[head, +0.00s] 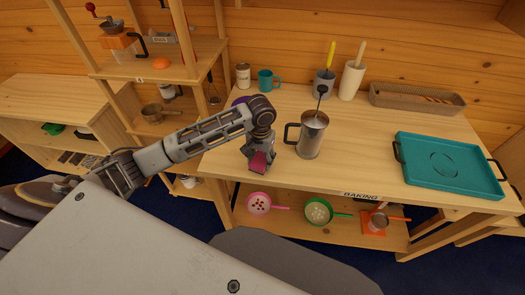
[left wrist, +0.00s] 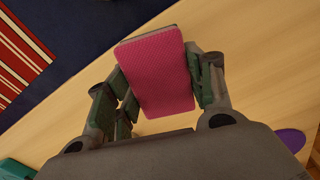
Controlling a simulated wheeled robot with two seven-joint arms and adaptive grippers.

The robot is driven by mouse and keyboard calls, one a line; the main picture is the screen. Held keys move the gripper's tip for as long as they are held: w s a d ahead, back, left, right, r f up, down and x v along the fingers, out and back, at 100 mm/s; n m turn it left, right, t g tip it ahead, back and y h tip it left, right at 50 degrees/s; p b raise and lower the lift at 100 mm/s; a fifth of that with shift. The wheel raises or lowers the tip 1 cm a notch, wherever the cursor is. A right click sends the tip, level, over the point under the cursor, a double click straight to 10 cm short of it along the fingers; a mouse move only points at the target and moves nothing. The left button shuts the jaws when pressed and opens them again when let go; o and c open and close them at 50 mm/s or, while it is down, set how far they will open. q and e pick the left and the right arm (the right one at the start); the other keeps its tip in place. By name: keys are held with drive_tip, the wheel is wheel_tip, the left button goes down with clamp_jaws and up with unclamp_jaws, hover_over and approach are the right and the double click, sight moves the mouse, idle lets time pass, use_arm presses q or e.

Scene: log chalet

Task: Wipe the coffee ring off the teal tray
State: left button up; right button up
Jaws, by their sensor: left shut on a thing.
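The teal tray (head: 413,172) lies flat on the right part of the wooden table, with dark handles at its ends. A dark ring mark (head: 445,164) shows on its middle. My left gripper (head: 260,160) is at the table's left front part, well left of the tray. It is shut on a pink sponge (head: 258,164), which also shows between the fingers in the left wrist view (left wrist: 158,72). The sponge's lower side and whether it touches the table cannot be made out. My right gripper is not in view.
Bare table (head: 365,150) lies between press and tray.

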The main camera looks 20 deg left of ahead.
sight(261, 158)
use_arm(q)
drive_tip(key=shift+r+p, duration=1.15)
drive_tip(key=shift+r, duration=0.45)
wheel_tip(261, 158, up, 3)
drive_tip(key=p, duration=0.2)
drive_tip(key=shift+p, duration=0.4)
drive_tip(key=shift+r+p, duration=0.7)
drive_tip(key=shift+r+p, duration=0.4)
drive_tip(key=shift+w+d, duration=0.1)
drive_tip(key=shift+d, duration=0.05)
